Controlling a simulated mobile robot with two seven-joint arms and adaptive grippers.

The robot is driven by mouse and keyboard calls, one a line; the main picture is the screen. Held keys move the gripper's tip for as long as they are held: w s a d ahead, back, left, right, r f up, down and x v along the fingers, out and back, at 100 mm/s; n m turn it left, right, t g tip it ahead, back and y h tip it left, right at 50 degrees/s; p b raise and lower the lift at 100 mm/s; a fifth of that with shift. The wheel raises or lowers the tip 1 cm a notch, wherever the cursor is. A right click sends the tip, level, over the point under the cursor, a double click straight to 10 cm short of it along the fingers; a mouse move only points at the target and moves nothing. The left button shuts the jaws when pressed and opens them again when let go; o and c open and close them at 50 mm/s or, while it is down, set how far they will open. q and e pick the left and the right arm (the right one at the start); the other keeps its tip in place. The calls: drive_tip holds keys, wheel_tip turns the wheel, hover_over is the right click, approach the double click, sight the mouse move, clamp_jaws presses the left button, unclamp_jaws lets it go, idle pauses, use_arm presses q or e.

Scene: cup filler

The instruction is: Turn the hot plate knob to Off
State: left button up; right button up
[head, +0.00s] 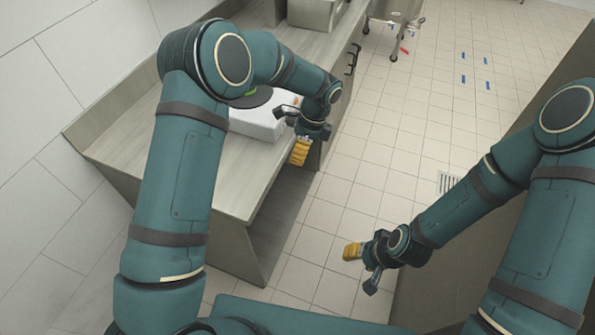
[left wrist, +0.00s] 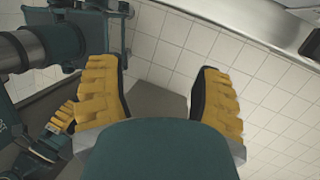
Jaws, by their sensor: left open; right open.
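The hot plate (head: 252,124) is a white box with a dark round top, standing on the counter behind my left arm. Its knob cannot be made out; my left gripper and arm cover part of its front side. My left gripper (head: 301,150) is open and empty, its yellow fingers by the counter's front edge, just in front of the hot plate. In the left wrist view its two yellow fingers (left wrist: 160,78) stand wide apart with nothing between them. My right gripper (head: 358,262) is open and empty over the floor, away from the counter.
The wooden-topped counter (head: 120,140) runs along the tiled wall at the left. A metal appliance (head: 314,14) stands further back on it. A wheeled metal stand (head: 396,12) is on the floor at the back. Tiled floor (head: 400,130) is free between counter and right arm.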

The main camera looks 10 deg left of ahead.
use_arm(q)
drive_tip(key=s+f, duration=0.1)
drive_tip(key=s+f+n+h, duration=0.1)
drive_tip(key=f, duration=0.1)
drive_tip(key=shift+d+b, duration=0.2)
drive_tip(key=shift+b, duration=0.1)
idle(0.3)
